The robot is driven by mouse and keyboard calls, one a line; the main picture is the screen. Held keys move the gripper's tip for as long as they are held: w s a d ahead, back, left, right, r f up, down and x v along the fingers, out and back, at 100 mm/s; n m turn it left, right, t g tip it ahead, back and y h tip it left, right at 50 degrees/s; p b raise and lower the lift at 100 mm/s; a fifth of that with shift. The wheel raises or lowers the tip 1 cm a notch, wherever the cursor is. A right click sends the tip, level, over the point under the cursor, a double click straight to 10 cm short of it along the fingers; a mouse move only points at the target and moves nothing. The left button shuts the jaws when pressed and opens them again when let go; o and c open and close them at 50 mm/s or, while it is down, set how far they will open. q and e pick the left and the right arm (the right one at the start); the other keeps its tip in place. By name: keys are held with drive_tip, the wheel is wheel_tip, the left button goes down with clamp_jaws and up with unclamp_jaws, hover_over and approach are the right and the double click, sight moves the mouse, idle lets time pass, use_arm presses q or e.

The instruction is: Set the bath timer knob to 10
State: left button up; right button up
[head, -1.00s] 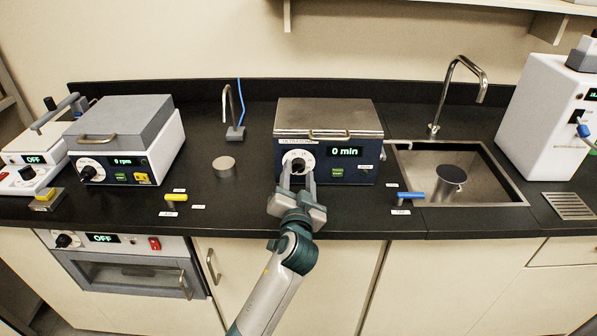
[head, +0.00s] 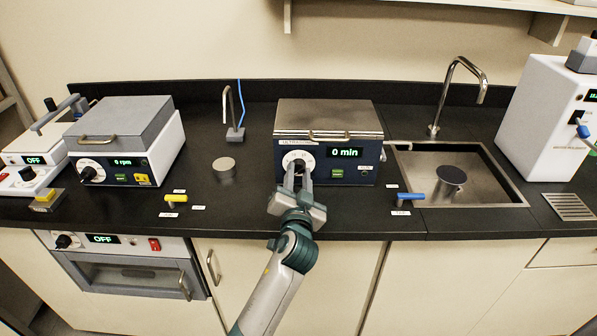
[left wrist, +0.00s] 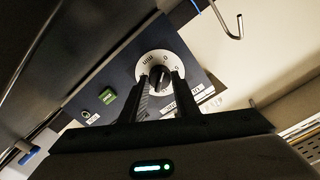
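The bath (head: 285,183) is a dark blue box with a metal lid, and its display (head: 345,152) reads 0 min. Its timer knob (head: 299,166) is black on a white round dial at the front left. In the left wrist view the knob (left wrist: 159,78) shows between the two fingers, with marks 0 and 5 on the dial above and right. My left gripper (head: 298,180) is at the dial, one finger on each side of the knob, and appears closed on it. The fingers hide part of the dial. My right gripper is not in view.
A yellow-handled item (head: 176,198) and a blue-handled item (head: 411,196) lie on the black counter either side of the bath. A sink (head: 480,190) with a tap is to the right. A white device (head: 130,165) reading 0 rpm stands left.

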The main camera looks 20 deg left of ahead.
use_arm(q)
drive_tip(key=m, duration=0.2)
drive_tip(key=shift+m, duration=0.3)
drive_tip(key=m, duration=1.6)
drive_tip(key=shift+m, duration=0.7)
drive_tip(key=o, duration=1.2)
drive_tip(key=shift+p+v, duration=0.6)
drive_tip(key=shift+v, duration=0.5)
drive_tip(key=shift+p+v, duration=0.95)
drive_tip(key=shift+v, duration=1.95)
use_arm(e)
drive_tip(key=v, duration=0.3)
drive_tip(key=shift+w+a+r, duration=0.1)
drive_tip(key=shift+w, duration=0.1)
